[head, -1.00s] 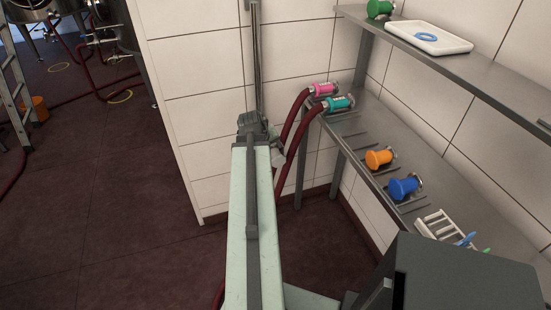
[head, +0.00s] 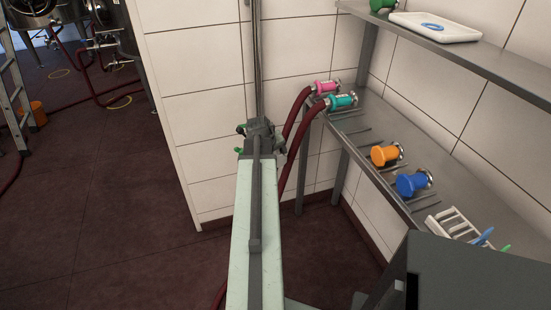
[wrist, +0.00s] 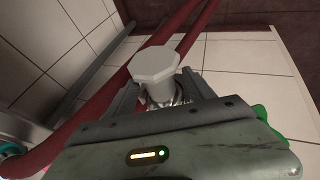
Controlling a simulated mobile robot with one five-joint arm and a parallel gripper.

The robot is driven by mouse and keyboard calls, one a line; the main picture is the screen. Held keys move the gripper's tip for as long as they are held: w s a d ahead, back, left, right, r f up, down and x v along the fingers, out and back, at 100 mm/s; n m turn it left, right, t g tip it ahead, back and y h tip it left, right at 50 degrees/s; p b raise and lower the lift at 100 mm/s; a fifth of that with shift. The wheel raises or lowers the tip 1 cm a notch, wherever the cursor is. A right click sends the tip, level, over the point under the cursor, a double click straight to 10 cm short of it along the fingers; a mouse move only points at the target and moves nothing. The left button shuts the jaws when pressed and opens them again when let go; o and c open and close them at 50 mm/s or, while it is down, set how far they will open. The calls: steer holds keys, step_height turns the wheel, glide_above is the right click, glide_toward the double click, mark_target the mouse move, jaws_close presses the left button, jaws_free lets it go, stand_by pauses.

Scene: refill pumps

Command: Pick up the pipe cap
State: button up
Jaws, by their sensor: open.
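A pale grey octagonal cap (wrist: 155,64), which I take to be the pipe cap, shows in the wrist view on a short stem with a shiny metal fitting below it. My gripper (wrist: 162,88) is open, with one finger on each side of the stem. I cannot tell whether either finger touches it. In the head view my gripper (head: 262,138) is at the far end of my arm, in front of the white tiled wall. The cap cannot be made out there.
A steel shelf (head: 455,195) on the right holds pink (head: 327,88), teal (head: 341,101), orange (head: 386,155) and blue (head: 412,184) fittings and a white rack (head: 455,224). Red hoses (head: 292,128) hang beside my gripper. An upper shelf (head: 470,60) carries a white tray (head: 436,28). Open floor lies left.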

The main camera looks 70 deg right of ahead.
mark_target(275, 153)
steer(key=shift+r, duration=0.1)
jaws_close()
steer(key=shift+r, duration=0.1)
step_height(275, 153, up, 18)
steer(key=p, duration=1.8)
